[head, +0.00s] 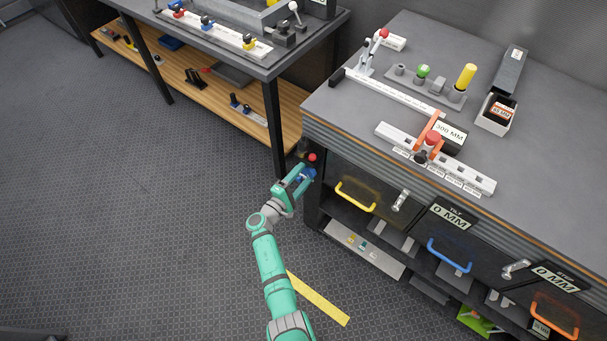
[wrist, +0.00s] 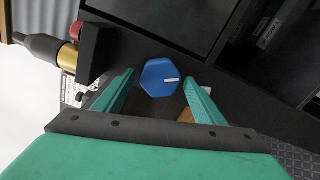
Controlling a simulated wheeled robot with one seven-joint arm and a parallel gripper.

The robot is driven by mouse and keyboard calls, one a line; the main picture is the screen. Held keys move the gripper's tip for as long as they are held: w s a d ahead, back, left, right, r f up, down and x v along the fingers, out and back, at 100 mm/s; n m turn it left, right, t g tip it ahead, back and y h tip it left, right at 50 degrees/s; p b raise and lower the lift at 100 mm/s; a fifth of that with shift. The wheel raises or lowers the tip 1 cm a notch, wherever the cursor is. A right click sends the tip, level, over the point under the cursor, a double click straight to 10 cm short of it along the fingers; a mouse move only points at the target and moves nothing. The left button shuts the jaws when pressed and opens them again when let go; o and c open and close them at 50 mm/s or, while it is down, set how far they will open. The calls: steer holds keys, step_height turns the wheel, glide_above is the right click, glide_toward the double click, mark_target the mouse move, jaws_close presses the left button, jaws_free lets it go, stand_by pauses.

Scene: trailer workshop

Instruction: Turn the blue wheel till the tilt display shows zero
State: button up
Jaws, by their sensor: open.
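My gripper (wrist: 158,86) is open, with one teal finger to each side of the wheel. I cannot tell whether the fingers touch it. In the head view my gripper (head: 299,178) is at the bench's left end. The tilt display (head: 451,216) on the bench front reads 0 MM.
A red knob (head: 312,157) sits just above the wheel. A second display (head: 558,278) reads 0 MM, and a top display (head: 451,133) reads 300 MM. Drawers with yellow (head: 355,197), blue and orange handles line the front. Open floor lies left of my arm.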

steer(key=v, duration=1)
steer(key=shift+s+a, duration=0.2)
steer(key=shift+s, duration=0.15)
